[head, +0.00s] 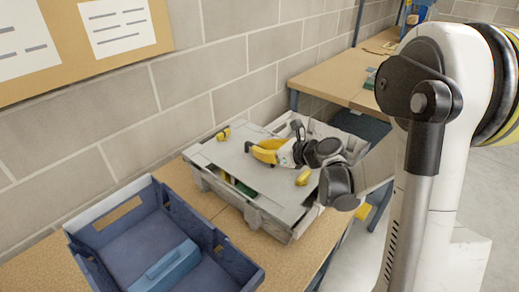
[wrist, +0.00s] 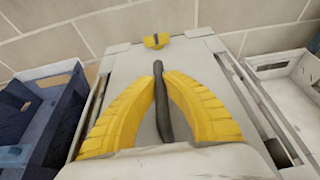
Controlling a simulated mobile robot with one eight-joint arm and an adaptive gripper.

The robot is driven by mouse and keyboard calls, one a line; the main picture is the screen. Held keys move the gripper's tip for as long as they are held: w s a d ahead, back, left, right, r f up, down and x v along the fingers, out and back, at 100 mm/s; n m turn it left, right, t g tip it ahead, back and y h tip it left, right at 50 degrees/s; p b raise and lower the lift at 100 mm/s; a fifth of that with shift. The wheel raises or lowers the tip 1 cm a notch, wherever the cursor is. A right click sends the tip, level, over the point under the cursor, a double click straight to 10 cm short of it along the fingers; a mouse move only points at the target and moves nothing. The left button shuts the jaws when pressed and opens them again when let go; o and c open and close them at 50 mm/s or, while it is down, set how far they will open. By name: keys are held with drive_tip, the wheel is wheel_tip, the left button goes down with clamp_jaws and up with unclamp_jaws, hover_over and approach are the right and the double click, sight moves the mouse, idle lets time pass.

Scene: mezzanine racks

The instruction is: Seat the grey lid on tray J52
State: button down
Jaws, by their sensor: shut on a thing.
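The grey lid (head: 225,160) lies over the top of a grey tray (head: 265,218) on the workbench. No J52 marking is readable. My gripper (head: 264,150) reaches in from the right, its yellow fingers low over the lid. In the wrist view, my gripper (wrist: 160,78) is shut on the dark upright handle of the lid (wrist: 120,78). A gap along the tray's front side in the head view shows something green inside. Yellow clips sit at the lid's far edge (head: 223,134) and near edge (head: 303,177). I cannot tell whether the lid touches the rim all round.
A blue open crate (head: 110,212) with a blue item (head: 168,268) inside stands left of the tray. Another pale open bin (wrist: 285,72) stands close on the right in the wrist view. A block wall (head: 200,95) runs behind. Another wooden bench (head: 330,75) is farther back.

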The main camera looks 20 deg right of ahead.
drive_tip(key=shift+f+b, duration=0.5)
drive_tip(key=shift+f, duration=0.05)
drive_tip(key=c, duration=1.8)
unclamp_jaws()
drive_tip(key=shift+c, duration=0.2)
drive_tip(key=shift+p+v, duration=1.35)
drive_tip(key=shift+v, duration=4.2)
drive_tip(key=shift+a, duration=0.15)
